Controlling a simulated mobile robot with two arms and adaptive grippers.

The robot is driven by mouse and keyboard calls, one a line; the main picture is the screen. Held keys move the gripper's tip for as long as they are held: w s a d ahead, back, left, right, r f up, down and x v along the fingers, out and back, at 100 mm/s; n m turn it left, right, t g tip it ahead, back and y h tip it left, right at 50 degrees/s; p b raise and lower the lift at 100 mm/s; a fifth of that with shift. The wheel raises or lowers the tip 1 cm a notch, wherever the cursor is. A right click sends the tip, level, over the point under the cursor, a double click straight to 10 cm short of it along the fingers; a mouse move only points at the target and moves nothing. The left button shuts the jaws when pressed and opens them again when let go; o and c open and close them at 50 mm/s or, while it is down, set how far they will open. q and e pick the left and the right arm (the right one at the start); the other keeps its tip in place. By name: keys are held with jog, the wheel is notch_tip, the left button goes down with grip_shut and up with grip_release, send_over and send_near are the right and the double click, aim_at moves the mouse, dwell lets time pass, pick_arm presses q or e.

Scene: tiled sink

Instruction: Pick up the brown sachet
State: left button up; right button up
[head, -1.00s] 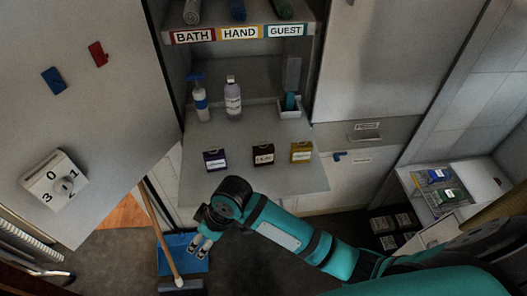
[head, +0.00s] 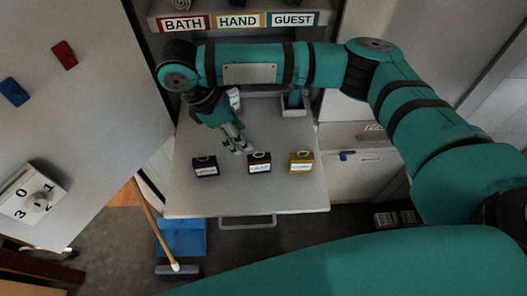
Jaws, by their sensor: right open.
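The brown sachet (head: 260,163) stands on the grey pull-out shelf (head: 245,203), with a pale label on its front. It is the middle one of three small packets, between a purple one (head: 205,166) and a yellow one (head: 301,162). My right gripper (head: 241,148) is open and empty. It hangs just behind and to the left of the brown sachet, between it and the purple one, apart from it as far as I can tell. My left gripper is not in view.
A shelf edge labelled BATH, HAND, GUEST (head: 238,21) runs above my right arm. A bottle (head: 233,99) and a small holder (head: 293,106) stand at the back, partly hidden. A broom (head: 157,228) and blue dustpan (head: 183,238) lie left of the shelf.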

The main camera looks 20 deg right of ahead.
aim_at(259, 159)
jog(key=x, duration=0.7)
jog(key=shift+s+a+f, duration=0.15)
jog(key=shift+s+f, duration=0.15)
jog(key=x, duration=0.2)
jog(key=shift+w+d+f, duration=0.15)
jog(key=shift+d+f, duration=0.05)
jog(key=shift+f, duration=0.1)
jog(key=shift+d+f, duration=0.15)
jog(key=shift+f, duration=0.25)
jog(key=shift+d+f, duration=0.15)
jog(key=shift+f, duration=0.1)
jog(key=p+x, duration=0.1)
jog(key=x, duration=0.2)
jog(key=shift+w+d+f, duration=0.15)
jog(key=shift+d+f, duration=0.05)
jog(key=shift+f, duration=0.15)
jog(key=shift+d+f, duration=0.1)
jog(key=shift+f, duration=0.3)
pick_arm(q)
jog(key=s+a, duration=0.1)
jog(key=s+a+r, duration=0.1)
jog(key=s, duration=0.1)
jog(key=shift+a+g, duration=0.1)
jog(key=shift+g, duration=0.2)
pick_arm(e)
grip_shut()
